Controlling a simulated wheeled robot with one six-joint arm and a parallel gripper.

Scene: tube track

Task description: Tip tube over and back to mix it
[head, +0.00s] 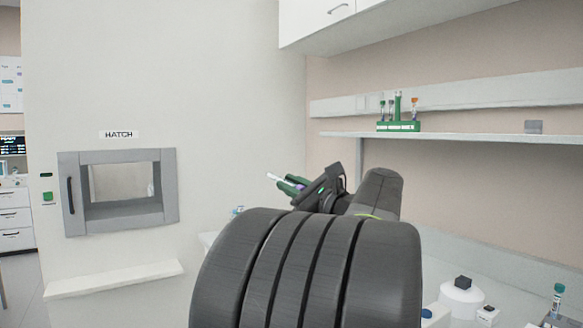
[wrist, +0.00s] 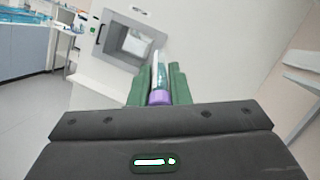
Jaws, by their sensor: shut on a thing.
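My gripper (head: 291,185) is raised in front of the pale wall, pointing left in the head view. In the wrist view its green fingers (wrist: 162,84) are shut on a tube (wrist: 158,96) with a purple cap. The tube's clear body and white label end point away from the wrist camera, with the cap nearest. In the head view the tube (head: 272,177) shows only as a pale tip and a bit of purple between the fingers, lying close to level. Its contents are too small to tell.
A wall hatch (head: 165,190) with a ledge (head: 115,278) is at left. A green rack (head: 398,126) with several tubes stands on the shelf (head: 470,137) at right. On the bench below are a white round device (head: 462,300) and another tube (head: 557,298). My arm hides the middle.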

